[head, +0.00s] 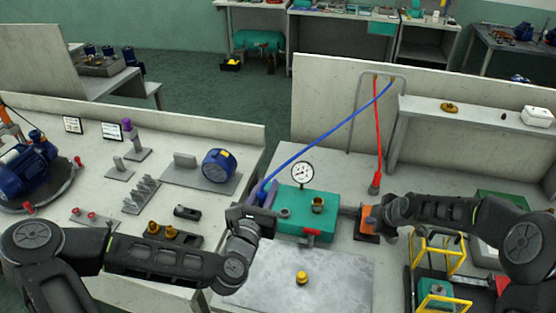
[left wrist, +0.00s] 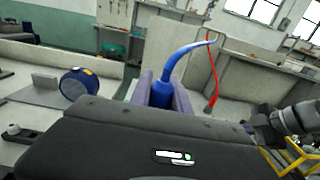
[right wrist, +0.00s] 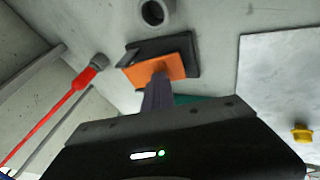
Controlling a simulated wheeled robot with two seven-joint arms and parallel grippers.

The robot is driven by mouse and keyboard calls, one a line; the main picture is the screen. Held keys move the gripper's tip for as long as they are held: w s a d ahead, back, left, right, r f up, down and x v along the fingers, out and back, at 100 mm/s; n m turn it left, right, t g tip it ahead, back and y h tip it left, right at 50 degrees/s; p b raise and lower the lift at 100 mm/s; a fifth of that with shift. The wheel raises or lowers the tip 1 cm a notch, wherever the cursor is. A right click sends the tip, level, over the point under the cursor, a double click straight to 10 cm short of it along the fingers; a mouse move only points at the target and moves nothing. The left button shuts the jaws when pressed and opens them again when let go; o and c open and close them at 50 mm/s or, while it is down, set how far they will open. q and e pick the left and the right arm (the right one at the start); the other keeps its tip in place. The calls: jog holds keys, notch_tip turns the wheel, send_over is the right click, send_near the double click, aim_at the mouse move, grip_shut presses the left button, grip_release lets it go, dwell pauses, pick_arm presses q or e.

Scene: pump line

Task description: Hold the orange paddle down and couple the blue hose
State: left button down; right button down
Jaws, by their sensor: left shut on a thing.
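The blue hose (head: 325,133) runs from the top of a grey frame down to my left gripper (head: 264,194). In the left wrist view the blue hose's thick end (left wrist: 162,92) sits between the two fingers, which are shut on it. The gripper is at the left side of the teal pump block (head: 318,226); whether the hose end touches a port there is hidden. The orange paddle (head: 368,217) is on a dark base right of the block. My right gripper (right wrist: 158,88) has its fingers together, tips at the orange paddle (right wrist: 160,66); contact looks likely, how far down it is I cannot tell.
A red hose (head: 377,130) hangs from the same frame behind the paddle. A pressure gauge (head: 302,173) stands up from the block. A yellow-framed crate (head: 450,255) is at the right. A metal plate (head: 335,277) with a yellow knob (head: 301,278) lies in front.

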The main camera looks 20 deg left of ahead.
pick_arm(q)
jog(key=w+d+m+h, duration=0.2)
jog(key=w+d+h, duration=0.1)
jog(key=w+d, duration=0.75)
jog(key=w+d+f+h, duration=0.1)
jog(key=w+d+f, duration=0.1)
jog(key=w, duration=0.3)
jog(key=shift+d+f+m+g, duration=0.2)
jog(key=shift+f+m+g, duration=0.1)
jog(key=shift+f+m, duration=0.15)
jog(key=shift+f, duration=0.15)
jog(key=shift+f, duration=1.55)
jog(key=shift+f, duration=1.6)
dwell(0.4)
